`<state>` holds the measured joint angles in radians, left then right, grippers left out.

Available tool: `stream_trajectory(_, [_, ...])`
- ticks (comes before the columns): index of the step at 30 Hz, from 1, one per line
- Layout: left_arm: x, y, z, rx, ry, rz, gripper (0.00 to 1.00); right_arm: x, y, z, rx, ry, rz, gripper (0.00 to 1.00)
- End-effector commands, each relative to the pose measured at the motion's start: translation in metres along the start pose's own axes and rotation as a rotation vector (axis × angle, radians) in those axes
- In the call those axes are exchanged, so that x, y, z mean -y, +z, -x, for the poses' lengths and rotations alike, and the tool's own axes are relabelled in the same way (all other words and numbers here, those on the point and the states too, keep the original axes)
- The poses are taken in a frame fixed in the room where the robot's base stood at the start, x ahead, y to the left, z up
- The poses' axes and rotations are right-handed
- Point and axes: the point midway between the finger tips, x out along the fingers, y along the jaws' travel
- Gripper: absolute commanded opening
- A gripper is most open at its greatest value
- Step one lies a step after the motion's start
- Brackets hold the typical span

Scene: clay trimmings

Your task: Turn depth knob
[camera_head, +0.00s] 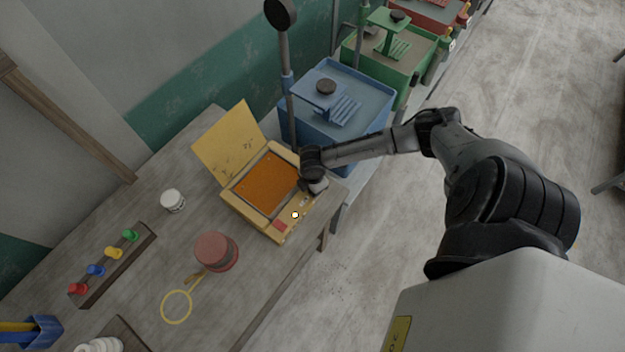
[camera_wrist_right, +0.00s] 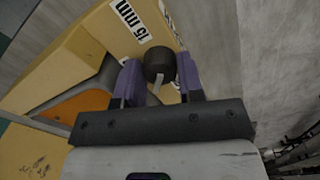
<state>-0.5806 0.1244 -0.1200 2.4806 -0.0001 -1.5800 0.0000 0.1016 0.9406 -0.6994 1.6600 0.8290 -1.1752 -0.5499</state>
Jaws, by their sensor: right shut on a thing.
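A yellow box-like machine (camera_head: 262,225) with a raised lid (camera_head: 228,142) and an orange bed (camera_head: 266,183) sits near the table edge. In the right wrist view, its dark round depth knob (camera_wrist_right: 158,63) with a pale pointer stands between the purple fingers of my right gripper (camera_wrist_right: 158,72). The fingers are shut on the knob. A "15 mm" label (camera_wrist_right: 130,18) lies just beyond it. In the head view my right gripper (camera_head: 316,188) is at the machine's right side, and the wrist hides the knob. My left gripper is not in view.
A dark red round pot (camera_head: 215,251), a yellow ring tool (camera_head: 177,307), a white jar (camera_head: 172,201) and a rack of coloured pegs (camera_head: 118,266) are on the table. A blue bin (camera_head: 350,128) stands behind the machine. Open floor lies to the right.

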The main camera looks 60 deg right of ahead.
Motion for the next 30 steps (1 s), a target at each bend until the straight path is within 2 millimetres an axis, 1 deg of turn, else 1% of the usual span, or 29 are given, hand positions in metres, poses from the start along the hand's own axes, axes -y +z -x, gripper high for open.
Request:
stream_trajectory(1, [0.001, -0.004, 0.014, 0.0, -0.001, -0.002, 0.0, 0.001, -0.001, 0.007, -0.001, -0.003, -0.045, 0.11])
stream_trajectory(12, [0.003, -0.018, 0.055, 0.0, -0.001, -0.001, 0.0, 0.001, -0.001, 0.006, -0.001, -0.003, -0.394, 0.11])
stream_trajectory(21, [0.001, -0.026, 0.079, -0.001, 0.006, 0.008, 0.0, 0.001, -0.001, 0.004, -0.001, -0.003, -0.635, 0.11])
stream_trajectory(30, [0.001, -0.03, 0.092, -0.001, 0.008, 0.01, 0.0, 0.0, -0.001, 0.003, -0.001, -0.002, -0.789, 0.11])
